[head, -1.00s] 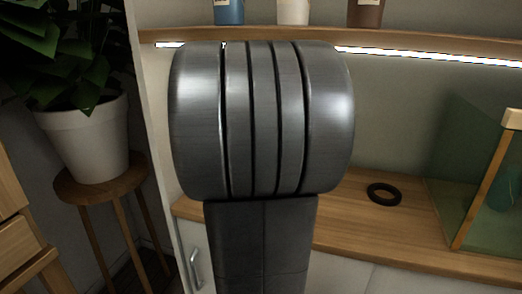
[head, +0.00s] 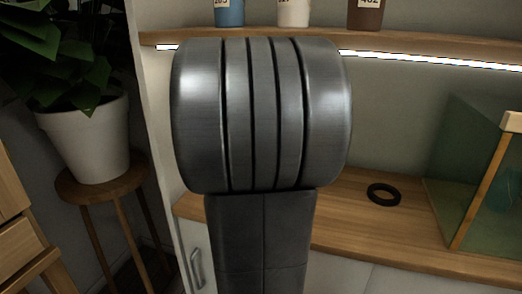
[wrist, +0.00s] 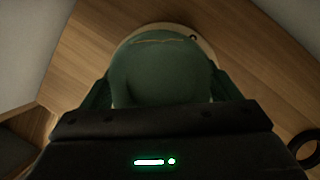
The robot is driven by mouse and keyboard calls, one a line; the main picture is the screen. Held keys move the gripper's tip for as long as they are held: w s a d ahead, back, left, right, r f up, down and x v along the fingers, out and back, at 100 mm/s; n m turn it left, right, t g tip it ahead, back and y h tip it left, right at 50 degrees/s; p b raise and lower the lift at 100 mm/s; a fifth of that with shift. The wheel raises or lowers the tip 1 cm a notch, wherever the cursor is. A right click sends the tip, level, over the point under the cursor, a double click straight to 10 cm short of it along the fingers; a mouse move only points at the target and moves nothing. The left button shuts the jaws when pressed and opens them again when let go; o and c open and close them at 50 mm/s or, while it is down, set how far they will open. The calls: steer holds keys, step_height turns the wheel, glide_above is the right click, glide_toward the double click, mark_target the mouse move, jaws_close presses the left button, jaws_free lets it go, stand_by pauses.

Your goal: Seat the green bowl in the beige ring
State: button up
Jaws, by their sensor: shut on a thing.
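The green bowl (wrist: 160,75), with a thin gold seam near its far edge, is between the fingers of my gripper (wrist: 160,95) in the wrist view. The gripper is shut on it. The beige ring (wrist: 205,44) shows as a pale arc behind the bowl's far side, on the wooden counter. The bowl covers the rest of the ring, and I cannot tell whether the two touch. In the head view my own arm hides the gripper, bowl and beige ring.
A black ring (head: 384,194) lies on the counter (head: 345,215), right of my arm; it also shows in the wrist view (wrist: 304,150). A glass case (head: 470,180) stands further right. Bottles stand on the shelf (head: 420,52) above. A potted plant (head: 85,135) is at left.

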steer(key=shift+f+b, duration=0.5)
steer(key=shift+f, duration=0.7)
steer(key=o, duration=1)
steer(key=shift+r, duration=0.1)
